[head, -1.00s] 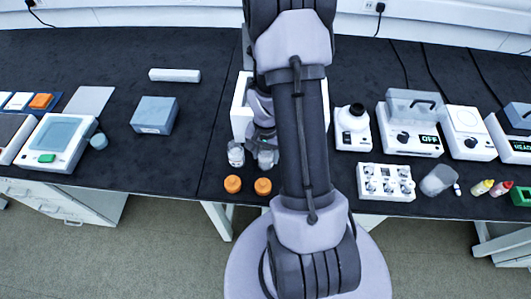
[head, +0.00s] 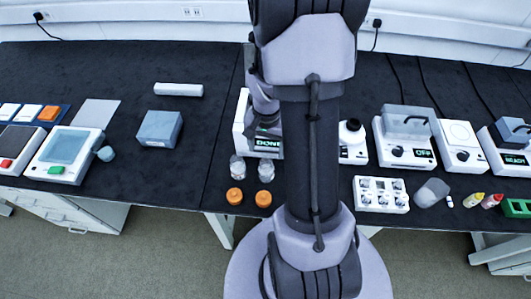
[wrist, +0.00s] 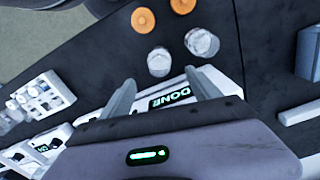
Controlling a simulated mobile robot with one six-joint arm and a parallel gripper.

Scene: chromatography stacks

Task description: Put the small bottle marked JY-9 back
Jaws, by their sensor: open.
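Two clear glass bottles, a left one (head: 238,168) and a right one (head: 265,170), stand side by side in front of a white device with a green DONE display (head: 267,142). I cannot read JY-9 on either. In the wrist view, the same two bottles (wrist: 159,62) (wrist: 202,42) show beyond my fingertips. My gripper (wrist: 160,88) is open and empty above the DONE device, apart from both bottles. In the head view my arm hides part of the gripper and device.
Two orange caps (head: 235,196) (head: 264,198) lie at the front edge by the bottles. A white rack (head: 381,195), a tilted beaker (head: 432,193) and small yellow (head: 473,199) and red (head: 492,200) bottles are right.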

